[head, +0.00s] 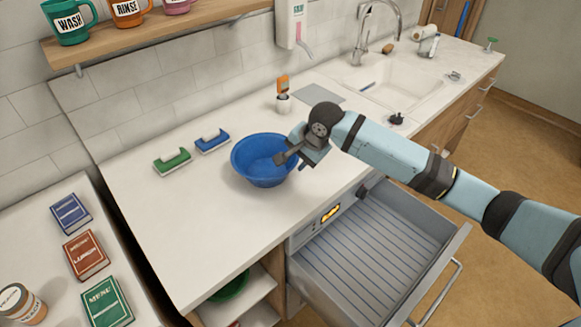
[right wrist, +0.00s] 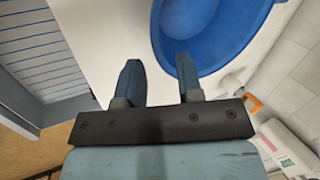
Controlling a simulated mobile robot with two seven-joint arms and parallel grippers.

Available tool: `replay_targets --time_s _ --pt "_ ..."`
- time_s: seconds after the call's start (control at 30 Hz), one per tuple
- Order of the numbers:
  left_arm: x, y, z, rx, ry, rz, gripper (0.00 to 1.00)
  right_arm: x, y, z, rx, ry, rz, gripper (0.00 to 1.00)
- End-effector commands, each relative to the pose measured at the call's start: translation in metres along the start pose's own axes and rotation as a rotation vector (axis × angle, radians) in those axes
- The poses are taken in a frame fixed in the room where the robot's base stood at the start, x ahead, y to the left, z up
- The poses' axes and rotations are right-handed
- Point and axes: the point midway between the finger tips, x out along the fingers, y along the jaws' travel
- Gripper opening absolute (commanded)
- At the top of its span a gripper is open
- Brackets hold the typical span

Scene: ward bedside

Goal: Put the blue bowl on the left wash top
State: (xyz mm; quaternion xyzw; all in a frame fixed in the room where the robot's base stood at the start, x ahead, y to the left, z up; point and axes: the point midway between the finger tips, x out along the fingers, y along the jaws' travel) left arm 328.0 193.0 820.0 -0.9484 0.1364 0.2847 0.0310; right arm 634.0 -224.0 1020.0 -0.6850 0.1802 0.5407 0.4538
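The blue bowl (head: 258,160) stands upright and empty on the white worktop (head: 185,215), left of the sink and near the front edge. My right gripper (head: 292,160) is at the bowl's right rim, its fingers pointing down. In the right wrist view the fingers (right wrist: 158,80) are apart. One finger overlaps the bowl (right wrist: 205,35) and its rim, while the other is outside the bowl over the worktop. I cannot tell whether either finger touches it. My left gripper is not in view.
An open ribbed drawer (head: 375,250) juts out below the worktop. An orange-handled item stands in a white holder (head: 283,102). The sink (head: 395,88) is further right. Books (head: 86,255) lie on a separate left surface.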

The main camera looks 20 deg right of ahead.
Motion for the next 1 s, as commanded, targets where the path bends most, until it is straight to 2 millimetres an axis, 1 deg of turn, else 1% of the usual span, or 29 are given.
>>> replay_targets --time_s 0.03,0.1,0.2,0.3,1.0 --pt "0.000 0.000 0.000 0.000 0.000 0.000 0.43 -0.010 0.000 0.000 0.000 0.000 -0.002 0.34" --pt "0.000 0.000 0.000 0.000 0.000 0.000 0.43 -0.021 0.000 0.000 0.000 0.001 0.000 0.34" --pt "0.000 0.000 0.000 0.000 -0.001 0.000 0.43 -0.033 0.000 0.000 0.001 0.001 0.000 0.34" --pt "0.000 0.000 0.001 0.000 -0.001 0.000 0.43 -0.039 0.000 0.000 0.000 0.000 -0.001 0.34" --pt "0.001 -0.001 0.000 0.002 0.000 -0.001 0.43 -0.041 0.000 0.000 0.001 0.000 0.000 0.34"
